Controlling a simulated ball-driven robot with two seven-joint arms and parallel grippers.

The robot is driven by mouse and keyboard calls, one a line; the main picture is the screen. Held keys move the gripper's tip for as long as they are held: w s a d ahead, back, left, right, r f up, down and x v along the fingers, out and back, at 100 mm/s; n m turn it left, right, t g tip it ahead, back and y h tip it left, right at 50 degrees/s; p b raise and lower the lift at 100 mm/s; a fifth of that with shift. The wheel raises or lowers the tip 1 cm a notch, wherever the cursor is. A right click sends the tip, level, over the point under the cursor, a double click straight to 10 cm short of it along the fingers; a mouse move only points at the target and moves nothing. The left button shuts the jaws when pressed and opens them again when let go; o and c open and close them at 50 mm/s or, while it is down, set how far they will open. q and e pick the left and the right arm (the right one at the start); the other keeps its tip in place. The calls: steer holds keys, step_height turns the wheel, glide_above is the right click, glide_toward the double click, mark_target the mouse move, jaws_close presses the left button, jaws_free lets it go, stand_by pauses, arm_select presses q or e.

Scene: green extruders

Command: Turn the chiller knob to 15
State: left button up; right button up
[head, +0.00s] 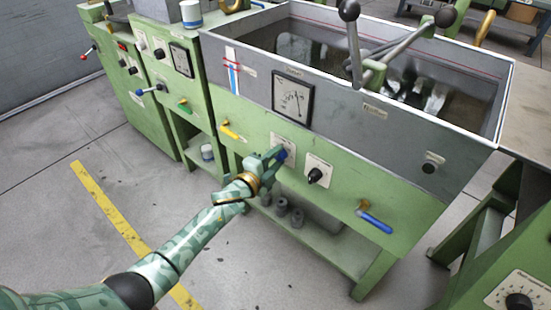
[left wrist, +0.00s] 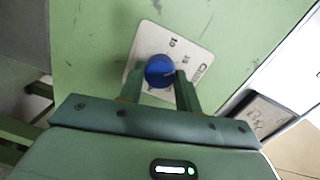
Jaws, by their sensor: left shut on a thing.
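The chiller knob is a blue round knob (head: 283,154) on a white label plate on the green front of the tank. It also shows in the left wrist view (left wrist: 158,70), with a plate (left wrist: 196,52) bearing dark numbers around it. My left gripper (head: 275,157) reaches the panel from the lower left and is shut on the blue knob. In the left wrist view its two fingers (left wrist: 159,82) stand on either side of the knob. My right gripper is in neither view.
A black knob (head: 315,175) sits just right of the blue one. A blue-handled valve (head: 375,221) and a yellow handle (head: 229,131) stick out from the panel. A dial gauge (head: 293,98) is above. Grey cylinders (head: 281,206) stand on the shelf below.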

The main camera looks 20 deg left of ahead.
arm_select(q)
steer(key=o, duration=1)
steer(key=shift+a, duration=0.1)
steer(key=shift+c, duration=0.2)
steer(key=shift+s, duration=0.3)
steer(key=p+v, duration=0.6)
steer(key=v, duration=0.9)
steer(key=shift+s, duration=0.35)
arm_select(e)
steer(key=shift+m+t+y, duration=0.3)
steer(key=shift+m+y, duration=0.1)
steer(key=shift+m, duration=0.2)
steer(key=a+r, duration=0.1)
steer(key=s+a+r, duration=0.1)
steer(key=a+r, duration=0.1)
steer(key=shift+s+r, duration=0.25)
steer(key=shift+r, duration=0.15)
arm_select(q)
steer(key=shift+a, duration=0.1)
